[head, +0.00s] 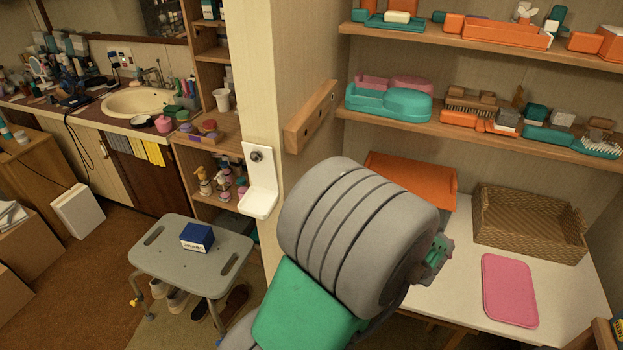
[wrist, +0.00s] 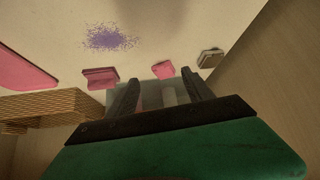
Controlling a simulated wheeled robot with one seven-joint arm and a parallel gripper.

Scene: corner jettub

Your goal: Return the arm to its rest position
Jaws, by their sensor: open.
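My arm rises in front of the shelf alcove in the head view, with a green link and a large grey ribbed joint. It hides what is directly behind it, and my gripper fingers are not clear there. In the wrist view my gripper (wrist: 161,78) shows two dark fingers spread apart, with nothing held between them. Beyond the fingertips are a small pink block (wrist: 163,70), another pink piece (wrist: 101,78) and a small grey-brown block (wrist: 210,58) on a pale surface. I cannot tell how far they are from the fingers.
A white table (head: 465,240) holds a wicker basket (head: 528,228) and a pink tray (head: 510,290). An orange bin (head: 412,178) is behind my arm. Loaded shelves (head: 480,132) are above. A wooden rail (head: 311,117) and white bracket (head: 259,182) are close left. A grey stool (head: 191,262) bears a blue box (head: 197,238).

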